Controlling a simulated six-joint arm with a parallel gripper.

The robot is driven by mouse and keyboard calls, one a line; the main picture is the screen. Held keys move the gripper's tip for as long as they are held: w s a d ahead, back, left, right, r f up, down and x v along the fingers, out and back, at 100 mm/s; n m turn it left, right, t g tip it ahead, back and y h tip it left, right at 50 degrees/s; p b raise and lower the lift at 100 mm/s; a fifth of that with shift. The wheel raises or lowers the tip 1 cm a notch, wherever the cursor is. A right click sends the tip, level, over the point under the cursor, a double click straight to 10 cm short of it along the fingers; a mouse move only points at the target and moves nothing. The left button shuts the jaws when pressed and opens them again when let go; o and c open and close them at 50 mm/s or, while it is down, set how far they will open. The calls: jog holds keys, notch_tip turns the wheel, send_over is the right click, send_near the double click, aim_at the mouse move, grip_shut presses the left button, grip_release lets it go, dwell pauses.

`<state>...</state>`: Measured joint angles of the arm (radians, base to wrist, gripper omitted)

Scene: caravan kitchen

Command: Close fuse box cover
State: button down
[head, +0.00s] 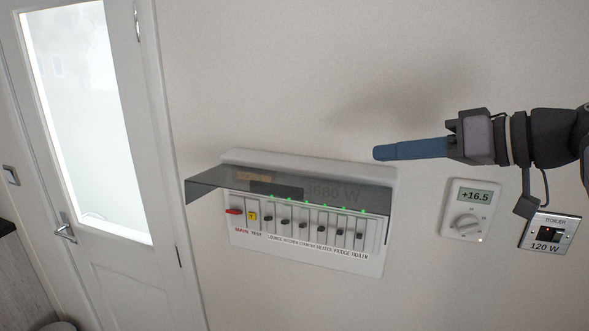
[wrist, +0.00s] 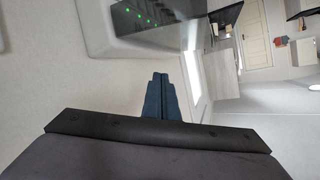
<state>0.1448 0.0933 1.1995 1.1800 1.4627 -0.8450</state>
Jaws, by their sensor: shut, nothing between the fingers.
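The fuse box (head: 308,255) is a white unit on the wall in the head view, with a red main switch, a yellow test button and several black switches with green lights. Its cover (head: 212,180) is a smoky see-through flap, raised open and sticking out from the top of the box. My gripper (head: 380,153) is shut and empty, its blue fingers pointing left, just above the box's upper right corner and apart from the cover. In the wrist view the shut fingers (wrist: 161,80) show below the fuse box (wrist: 92,25), where green lights glow behind the dark cover (wrist: 165,14).
A thermostat (head: 467,209) reading +16.5 and a boiler switch plate (head: 549,233) sit on the wall below my arm, to the right of the box. A door (head: 100,240) with a frosted pane stands at left. The wall above the box is clear.

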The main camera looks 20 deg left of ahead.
jog(key=s+a+r+n+g+y, duration=0.2)
jog(key=s+a+r+n+g, duration=0.2)
jog(key=s+n+g, duration=0.1)
jog(key=shift+s+a+n+g+b, duration=0.25)
jog(key=shift+s+n, duration=0.35)
jog(key=shift+n, duration=0.6)
jog(key=shift+f, duration=0.1)
jog(key=p, duration=0.2)
send_over(295, 198)
jog(key=w, duration=0.1)
jog(key=shift+d+f, duration=0.15)
jog(key=shift+f, duration=0.7)
jog(key=shift+a+f, duration=0.15)
jog(key=shift+f, duration=0.5)
jog(key=shift+a+f, duration=0.15)
jog(key=shift+f, duration=0.45)
jog(key=shift+s+f+p, duration=0.2)
jog(key=shift+f+p, duration=0.3)
jog(key=shift+f, duration=0.55)
